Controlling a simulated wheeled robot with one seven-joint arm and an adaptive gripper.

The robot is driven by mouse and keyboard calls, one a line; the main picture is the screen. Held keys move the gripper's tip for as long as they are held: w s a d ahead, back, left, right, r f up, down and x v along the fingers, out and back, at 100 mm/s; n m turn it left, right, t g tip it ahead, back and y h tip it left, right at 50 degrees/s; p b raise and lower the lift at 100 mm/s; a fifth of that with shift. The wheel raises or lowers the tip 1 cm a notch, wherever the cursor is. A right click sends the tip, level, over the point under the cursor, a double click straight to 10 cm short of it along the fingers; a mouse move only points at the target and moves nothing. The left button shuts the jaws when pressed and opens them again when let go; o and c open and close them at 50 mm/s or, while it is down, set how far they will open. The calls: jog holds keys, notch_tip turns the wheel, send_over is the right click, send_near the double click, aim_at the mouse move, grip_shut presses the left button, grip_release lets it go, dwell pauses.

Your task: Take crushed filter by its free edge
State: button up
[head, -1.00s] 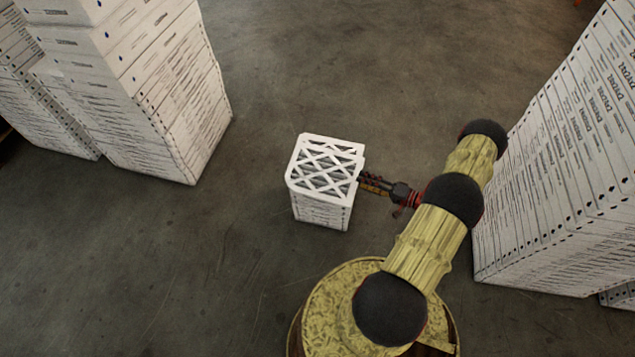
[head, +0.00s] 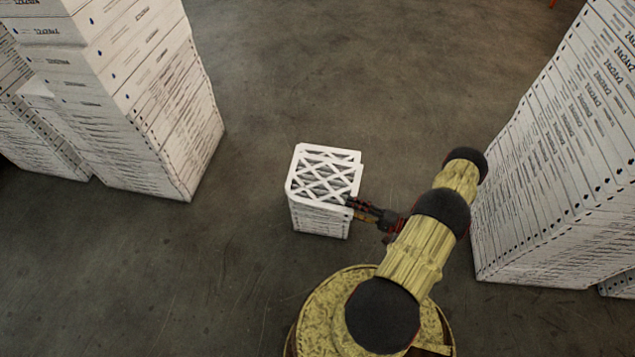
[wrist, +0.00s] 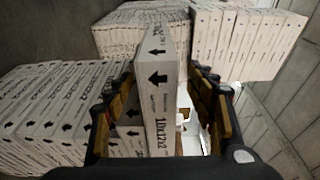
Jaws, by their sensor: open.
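The filter with a white lattice face (head: 325,172) lies on top of a small stack on the floor in the head view. I cannot make out any crushing there. My gripper (head: 354,209) is at the right side of this stack, just below the lattice top. In the wrist view, a white cardboard filter edge (wrist: 160,92) with black arrows and size print stands between the fingers of my gripper (wrist: 163,85). The fingers, with tan pads, are open. A gap shows on both sides of the edge; contact cannot be told.
Tall stacks of white boxed filters stand at the left (head: 150,110) and right (head: 560,165) in the head view. My arm passes close to the right stack. Bare concrete floor (head: 240,240) surrounds the small stack.

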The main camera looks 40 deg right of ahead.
aim_at(332, 202)
jog(key=b+x, duration=0.1)
jog(key=x, duration=0.2)
jog(key=b+x, duration=0.1)
jog(key=x, duration=0.3)
jog(key=shift+a+f, duration=0.2)
jog(key=shift+a, duration=0.05)
jog(key=shift+w+a+r+b, duration=0.1)
jog(key=shift+w+a+b, duration=0.15)
jog(key=shift+w, duration=0.2)
jog(key=shift+c, duration=1.1)
jog(key=c, duration=1.1)
jog(key=shift+d, duration=0.1)
